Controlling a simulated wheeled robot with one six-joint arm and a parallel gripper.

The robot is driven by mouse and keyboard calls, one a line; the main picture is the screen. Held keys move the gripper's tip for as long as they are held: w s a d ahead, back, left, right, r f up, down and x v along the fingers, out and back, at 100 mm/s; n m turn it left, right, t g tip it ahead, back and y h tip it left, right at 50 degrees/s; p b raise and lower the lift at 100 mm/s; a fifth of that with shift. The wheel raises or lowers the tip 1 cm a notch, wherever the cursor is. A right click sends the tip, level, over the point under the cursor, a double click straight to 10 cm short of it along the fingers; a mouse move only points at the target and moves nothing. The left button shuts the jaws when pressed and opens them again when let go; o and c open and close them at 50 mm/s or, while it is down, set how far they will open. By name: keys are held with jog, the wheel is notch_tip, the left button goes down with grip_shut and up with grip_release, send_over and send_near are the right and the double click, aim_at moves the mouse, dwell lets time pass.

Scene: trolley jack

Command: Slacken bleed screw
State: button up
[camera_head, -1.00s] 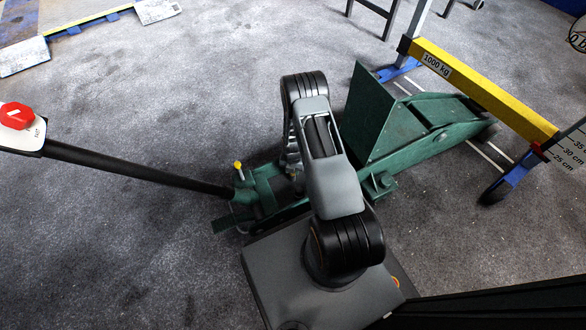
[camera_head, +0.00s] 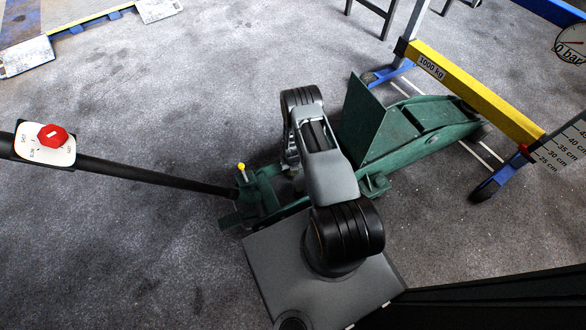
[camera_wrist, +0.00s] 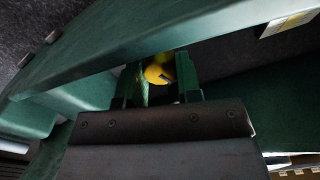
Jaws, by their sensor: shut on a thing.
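The bleed screw, a yellow round head with a dark slot (camera_wrist: 158,74), shows in the wrist view between the fingers of my gripper (camera_wrist: 157,86). The fingers are shut on it, one on each side. The green trolley jack (camera_head: 425,130) stands on the grey floor in the head view. My arm reaches over its middle there and hides the gripper and the screw. In the wrist view a green side member (camera_wrist: 150,40) of the jack crosses just beyond the fingers.
The jack's long black handle (camera_head: 150,175) reaches left and bears a white plate with a red knob (camera_head: 52,136). A small yellow knob (camera_head: 240,166) stands near its foot. A yellow beam marked 1000 kg (camera_head: 475,90) crosses over the jack's far end. A gauge (camera_head: 572,45) shows at upper right.

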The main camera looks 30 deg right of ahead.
jog(key=o, duration=0.9)
jog(key=shift+o, duration=0.2)
notch_tip(320, 180, up, 14)
jog(key=p, duration=0.5)
jog(key=shift+f, duration=0.15)
jog(key=shift+a, duration=0.1)
